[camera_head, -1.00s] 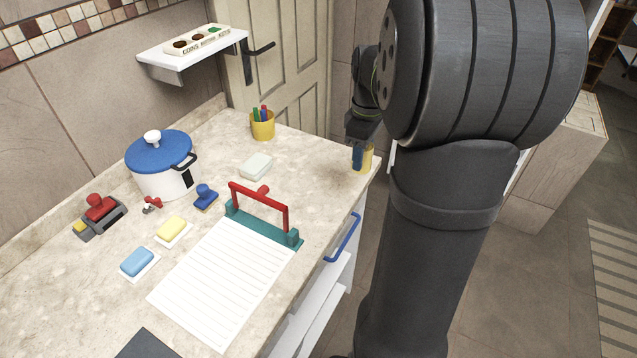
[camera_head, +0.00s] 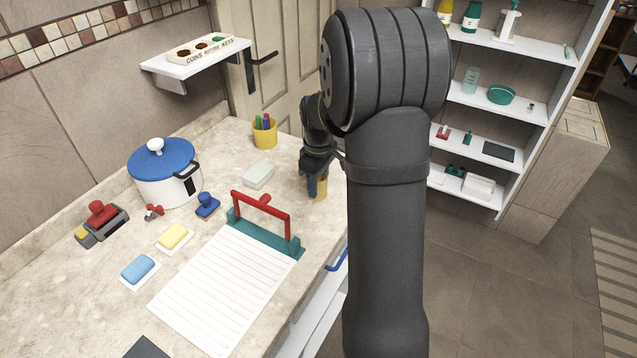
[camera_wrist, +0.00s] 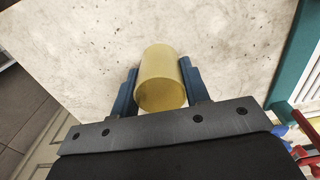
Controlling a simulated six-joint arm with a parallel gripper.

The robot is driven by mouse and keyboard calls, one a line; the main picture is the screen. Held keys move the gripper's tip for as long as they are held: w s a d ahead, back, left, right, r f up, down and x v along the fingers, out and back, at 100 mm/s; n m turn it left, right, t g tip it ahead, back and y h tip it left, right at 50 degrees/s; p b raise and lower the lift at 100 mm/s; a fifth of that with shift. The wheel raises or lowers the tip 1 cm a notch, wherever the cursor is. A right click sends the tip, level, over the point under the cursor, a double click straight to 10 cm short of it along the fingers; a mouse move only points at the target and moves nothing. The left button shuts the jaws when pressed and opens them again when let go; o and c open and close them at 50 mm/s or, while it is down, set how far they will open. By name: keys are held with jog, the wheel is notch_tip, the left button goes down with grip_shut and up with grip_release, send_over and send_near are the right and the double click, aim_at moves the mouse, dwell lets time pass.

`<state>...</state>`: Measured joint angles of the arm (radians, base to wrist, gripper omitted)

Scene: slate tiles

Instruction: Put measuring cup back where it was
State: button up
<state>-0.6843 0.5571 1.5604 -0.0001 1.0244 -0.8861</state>
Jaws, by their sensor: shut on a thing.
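The measuring cup is a plain yellow cylinder (camera_wrist: 161,80), held between the two blue fingers of my gripper (camera_wrist: 160,92) in the wrist view. In the head view my gripper (camera_head: 316,187) is over the right part of the counter, with the yellow cup (camera_head: 321,187) partly hidden behind a finger. My gripper is shut on the cup. Whether the cup touches the counter or hangs just above it I cannot tell.
White shelves (camera_head: 480,95) stand at the right. Bare counter lies around the gripper.

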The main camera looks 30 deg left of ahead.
jog(key=shift+f, duration=0.25)
jog(key=o, duration=1)
jog(key=shift+f, duration=0.15)
jog(key=shift+c, duration=0.2)
notch_tip(320, 180, up, 12)
jog(key=shift+r, duration=0.2)
jog(key=shift+f, duration=0.1)
jog(key=shift+f, duration=4.25)
jog(key=shift+f, duration=0.1)
